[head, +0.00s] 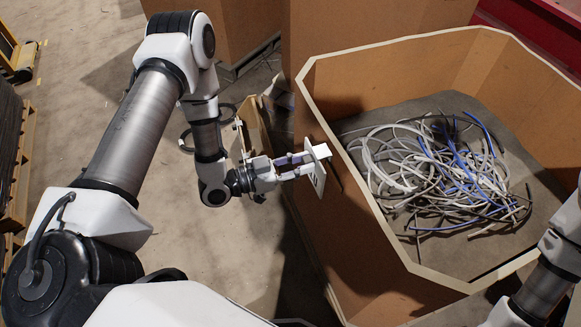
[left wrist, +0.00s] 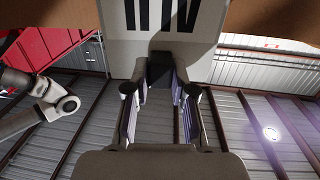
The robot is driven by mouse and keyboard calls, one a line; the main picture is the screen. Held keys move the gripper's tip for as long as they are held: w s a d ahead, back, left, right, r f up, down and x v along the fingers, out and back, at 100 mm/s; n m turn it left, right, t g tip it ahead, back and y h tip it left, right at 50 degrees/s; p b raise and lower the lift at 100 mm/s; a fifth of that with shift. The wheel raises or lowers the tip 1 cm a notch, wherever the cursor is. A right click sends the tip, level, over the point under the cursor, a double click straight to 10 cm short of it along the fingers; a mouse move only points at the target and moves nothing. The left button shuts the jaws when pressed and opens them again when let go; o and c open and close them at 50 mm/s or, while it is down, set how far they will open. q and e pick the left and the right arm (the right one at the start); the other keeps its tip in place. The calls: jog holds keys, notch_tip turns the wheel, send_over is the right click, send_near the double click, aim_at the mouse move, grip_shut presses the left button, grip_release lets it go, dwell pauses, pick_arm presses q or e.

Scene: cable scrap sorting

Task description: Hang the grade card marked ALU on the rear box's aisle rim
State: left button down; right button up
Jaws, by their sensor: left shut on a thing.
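My left gripper (head: 298,168) is shut on a pale grade card (head: 317,184), beside the near-left wall of a large open cardboard box (head: 345,215). The card has a white fold or hook at its top, close to the box's left rim; I cannot tell whether it touches. My right gripper is not in view; part of my right arm shows at lower right.
Tangled grey, white and blue cables (head: 440,175) lie in the large box. More cardboard boxes (head: 225,30) stand behind it. A red container (head: 540,35) is at the upper right. Wooden pallets (head: 22,165) are at the left edge. Concrete floor (head: 90,90) is open at upper left.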

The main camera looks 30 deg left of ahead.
aim_at(327, 156)
pick_arm(q)
jog(key=b+x, duration=0.2)
jog(key=x, duration=0.4)
jog(key=shift+w+d, duration=0.2)
jog(key=shift+w, duration=0.05)
notch_tip(327, 156, down, 3)
jog(key=shift+r+b, duration=0.15)
jog(key=shift+b, duration=0.85)
jog(key=c, duration=0.9)
grip_release()
jog(key=shift+a, duration=0.15)
